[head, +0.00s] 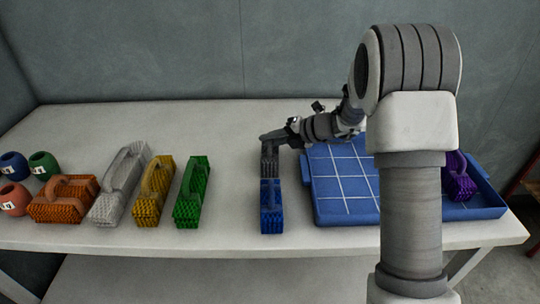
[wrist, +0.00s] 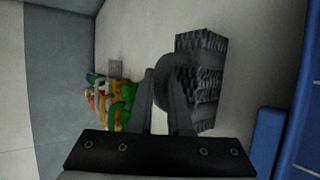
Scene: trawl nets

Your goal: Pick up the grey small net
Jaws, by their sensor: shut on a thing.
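The small dark grey net (head: 269,162) is near the middle of the table, directly behind the blue net in the head view. In the wrist view the grey net (wrist: 203,75) shows its ridged side and a curved handle between my fingers. My gripper (head: 270,139) is at the top of the net, shut on its handle; it also shows in the wrist view (wrist: 162,88). I cannot tell whether the net's underside touches the table. The fingers hide part of the handle.
The blue net (head: 271,208) stands close in front. A blue tray (head: 318,212) with white grid lines lies right, with a purple net (head: 459,178) in it. Green (head: 189,195), yellow (head: 153,190), larger light grey (head: 112,200) and orange (head: 62,205) nets stand left. The table behind them is clear.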

